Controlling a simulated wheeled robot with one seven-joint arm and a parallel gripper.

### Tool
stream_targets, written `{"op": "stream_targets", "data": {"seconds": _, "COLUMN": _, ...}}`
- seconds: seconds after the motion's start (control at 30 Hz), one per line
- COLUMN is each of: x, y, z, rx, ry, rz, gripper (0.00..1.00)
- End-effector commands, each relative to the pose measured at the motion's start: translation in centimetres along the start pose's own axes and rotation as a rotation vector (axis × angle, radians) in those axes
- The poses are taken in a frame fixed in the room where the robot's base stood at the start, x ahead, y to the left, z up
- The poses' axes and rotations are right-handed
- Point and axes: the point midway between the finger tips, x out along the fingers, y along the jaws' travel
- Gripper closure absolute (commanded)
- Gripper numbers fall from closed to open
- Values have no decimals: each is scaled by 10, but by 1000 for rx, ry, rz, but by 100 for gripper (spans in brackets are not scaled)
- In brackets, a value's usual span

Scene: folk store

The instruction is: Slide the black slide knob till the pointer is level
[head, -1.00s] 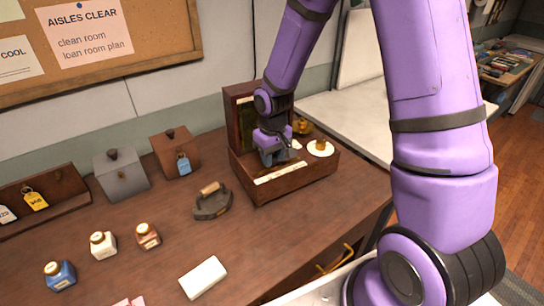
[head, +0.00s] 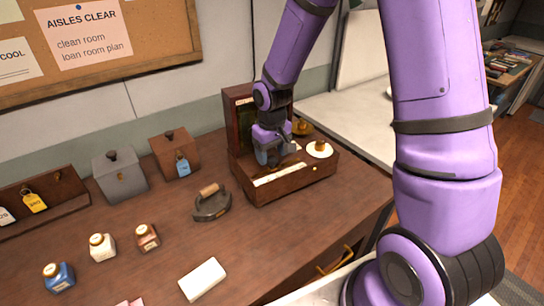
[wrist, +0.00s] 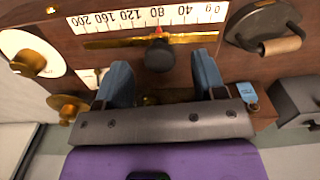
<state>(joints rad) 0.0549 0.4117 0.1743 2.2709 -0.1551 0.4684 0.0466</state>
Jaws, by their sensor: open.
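The black slide knob (wrist: 160,55) sits on a brass rail (wrist: 105,41) below a white scale strip (wrist: 125,20), which appears upside down in the wrist view. My gripper (wrist: 162,75) is open, with one finger on each side of the knob and a gap visible on both sides. In the head view, my gripper (head: 274,155) is over the wooden balance box (head: 300,185) and hides the knob. The level pointer cannot be made out; my arm partly covers the upright case (head: 238,105).
Small bottles (head: 147,237) and a white block (head: 203,279) lie farther forward.

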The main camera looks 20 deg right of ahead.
Motion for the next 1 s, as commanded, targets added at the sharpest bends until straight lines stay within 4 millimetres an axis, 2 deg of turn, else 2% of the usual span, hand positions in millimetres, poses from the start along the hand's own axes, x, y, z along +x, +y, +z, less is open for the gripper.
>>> {"op": "stream_targets", "data": {"seconds": 0.7, "x": -48, "y": 0, "z": 0, "rx": 2, "ry": 0, "rz": 0, "gripper": 36}}
{"op": "stream_targets", "data": {"seconds": 1.0, "x": -52, "y": 0, "z": 0, "rx": 1, "ry": -1, "rz": 0, "gripper": 36}}
